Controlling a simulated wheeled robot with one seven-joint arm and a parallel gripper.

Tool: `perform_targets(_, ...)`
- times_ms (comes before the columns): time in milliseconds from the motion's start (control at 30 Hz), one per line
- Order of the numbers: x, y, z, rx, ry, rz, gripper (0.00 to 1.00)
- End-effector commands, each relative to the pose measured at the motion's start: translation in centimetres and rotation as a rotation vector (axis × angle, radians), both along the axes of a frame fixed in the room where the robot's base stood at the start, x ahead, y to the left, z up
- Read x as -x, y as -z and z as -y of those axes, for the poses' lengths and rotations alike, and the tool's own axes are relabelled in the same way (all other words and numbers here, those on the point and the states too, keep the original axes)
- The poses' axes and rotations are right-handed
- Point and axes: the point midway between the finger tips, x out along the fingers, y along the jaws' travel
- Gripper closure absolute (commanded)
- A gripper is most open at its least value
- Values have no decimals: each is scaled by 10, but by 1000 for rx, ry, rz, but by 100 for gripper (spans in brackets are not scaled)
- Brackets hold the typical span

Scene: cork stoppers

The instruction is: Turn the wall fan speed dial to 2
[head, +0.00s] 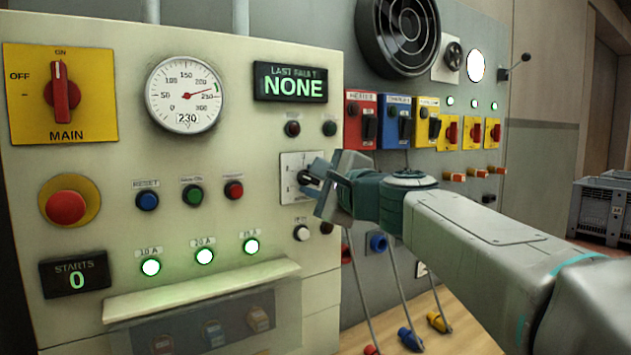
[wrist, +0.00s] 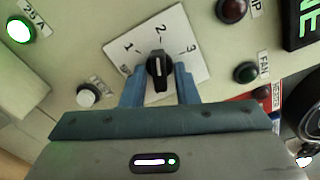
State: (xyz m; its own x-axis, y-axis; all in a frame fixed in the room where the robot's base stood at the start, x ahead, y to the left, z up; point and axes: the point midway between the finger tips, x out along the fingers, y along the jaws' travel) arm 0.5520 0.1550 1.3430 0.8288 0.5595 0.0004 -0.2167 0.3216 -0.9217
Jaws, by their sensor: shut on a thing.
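The fan speed dial is a black knob (wrist: 158,70) on a white square plate (wrist: 190,72) marked 1, 2 and 3. In the wrist view the knob's white line stands nearly upright, towards the 2. A further mark at the plate's lower left is partly hidden by a finger. My gripper (wrist: 160,84) has its blue fingers on either side of the knob and is shut on it. In the head view my gripper (head: 318,181) reaches the plate (head: 292,166) from the right and covers most of the knob.
A green FAN button (wrist: 246,72) and a white button (wrist: 87,95) sit close beside the plate. The fault display (head: 291,82) is above it. A round fan (head: 400,35) and coloured switches (head: 397,122) are on the grey wall at right.

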Motion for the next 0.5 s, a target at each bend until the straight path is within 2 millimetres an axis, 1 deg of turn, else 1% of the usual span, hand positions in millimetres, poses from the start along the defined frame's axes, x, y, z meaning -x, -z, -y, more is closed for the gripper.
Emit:
perform_targets(233,0,1,0,-78,0,-54,96)
perform_targets(500,0,2,0,-104,1,-73,96)
